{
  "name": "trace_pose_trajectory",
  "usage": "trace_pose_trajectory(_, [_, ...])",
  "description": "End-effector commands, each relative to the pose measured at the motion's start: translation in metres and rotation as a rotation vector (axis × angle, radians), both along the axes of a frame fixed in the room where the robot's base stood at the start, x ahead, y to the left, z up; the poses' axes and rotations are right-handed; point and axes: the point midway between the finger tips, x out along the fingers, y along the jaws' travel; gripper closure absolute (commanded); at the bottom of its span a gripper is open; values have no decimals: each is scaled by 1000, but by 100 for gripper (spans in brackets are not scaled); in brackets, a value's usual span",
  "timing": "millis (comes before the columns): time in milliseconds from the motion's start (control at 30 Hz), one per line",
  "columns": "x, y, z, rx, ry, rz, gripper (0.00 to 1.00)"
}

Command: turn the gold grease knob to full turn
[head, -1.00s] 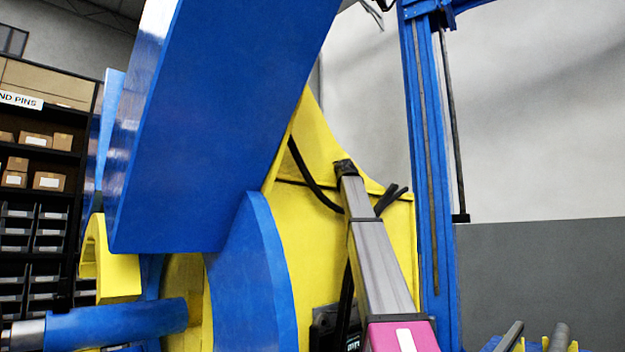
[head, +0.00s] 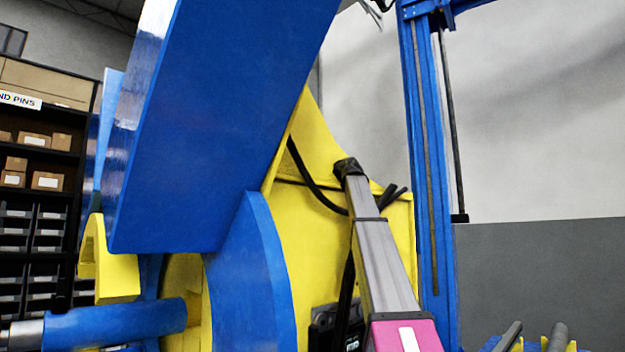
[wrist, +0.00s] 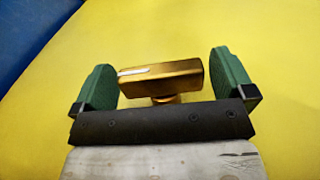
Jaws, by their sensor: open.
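The gold grease knob (wrist: 165,80) is in the wrist view, a bar-shaped handle on a short stem, standing out from a yellow panel (wrist: 250,35). A pale pointer line shows on the left part of its face. My gripper (wrist: 163,82) is open, with one green finger on each side of the knob. A gap shows between the knob and each finger, narrower on the left. In the head view, my arm reaches up toward the yellow body (head: 325,245) of the positioner. The knob and the gripper's fingers cannot be made out there.
A large tilted blue plate (head: 220,120) fills the upper middle of the head view. A blue column (head: 430,170) stands to the right. Black cables (head: 315,185) run across the yellow body near my arm. A dark shelf rack (head: 40,210) with boxes stands at left.

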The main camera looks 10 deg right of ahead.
Motion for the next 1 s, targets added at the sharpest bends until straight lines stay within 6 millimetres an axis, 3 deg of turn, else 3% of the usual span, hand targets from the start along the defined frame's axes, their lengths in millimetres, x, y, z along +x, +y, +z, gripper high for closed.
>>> trace_pose_trajectory(200, [-37,-24,-2,1,-1,-1,0])
trace_pose_trajectory(400, [-60,-41,-1,0,0,-1,0])
trace_pose_trajectory(1000, [-68,-47,0,1,1,1,0])
